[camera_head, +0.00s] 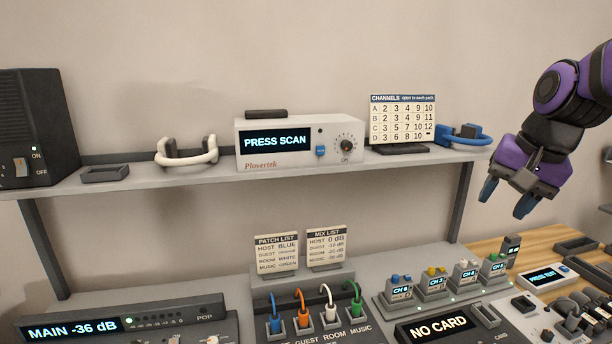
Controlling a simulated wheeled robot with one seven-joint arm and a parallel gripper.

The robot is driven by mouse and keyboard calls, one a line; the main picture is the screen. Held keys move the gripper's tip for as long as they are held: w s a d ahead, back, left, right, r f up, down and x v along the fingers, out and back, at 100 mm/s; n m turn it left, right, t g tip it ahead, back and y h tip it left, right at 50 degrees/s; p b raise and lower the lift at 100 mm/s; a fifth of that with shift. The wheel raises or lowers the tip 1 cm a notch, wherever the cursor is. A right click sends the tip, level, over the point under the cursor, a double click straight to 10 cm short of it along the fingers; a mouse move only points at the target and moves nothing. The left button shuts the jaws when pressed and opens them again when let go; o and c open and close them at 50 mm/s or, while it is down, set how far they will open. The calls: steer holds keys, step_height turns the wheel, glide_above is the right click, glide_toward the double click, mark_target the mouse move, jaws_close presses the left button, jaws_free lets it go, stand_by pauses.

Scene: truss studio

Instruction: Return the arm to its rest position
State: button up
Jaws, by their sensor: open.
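My gripper (506,204) is at the upper right, with its purple arm coming in from the right edge. Its two blue-tipped fingers point down and to the left and stand apart, with nothing between them. It hangs in the air to the right of the shelf's end and above the wooden desk (484,247). It appears apart from everything around it.
A grey shelf (205,177) holds a black speaker (30,130), a white scanner (300,160) reading PRESS SCAN, a channel chart (402,118) and a blue headset (462,138). Below are a mixer (130,318), coloured cable plugs (303,314), transmitter packs (433,286) and a NO CARD unit (440,328).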

steer(key=s+a+n+t+h, duration=0.1)
steer(key=s+n, duration=0.5)
steer(key=s, duration=0.9)
steer(key=shift+a+r+n+t, duration=0.4)
steer(key=shift+a+r+t, duration=0.05)
steer(key=shift+t, duration=0.05)
stand_by(0.7)
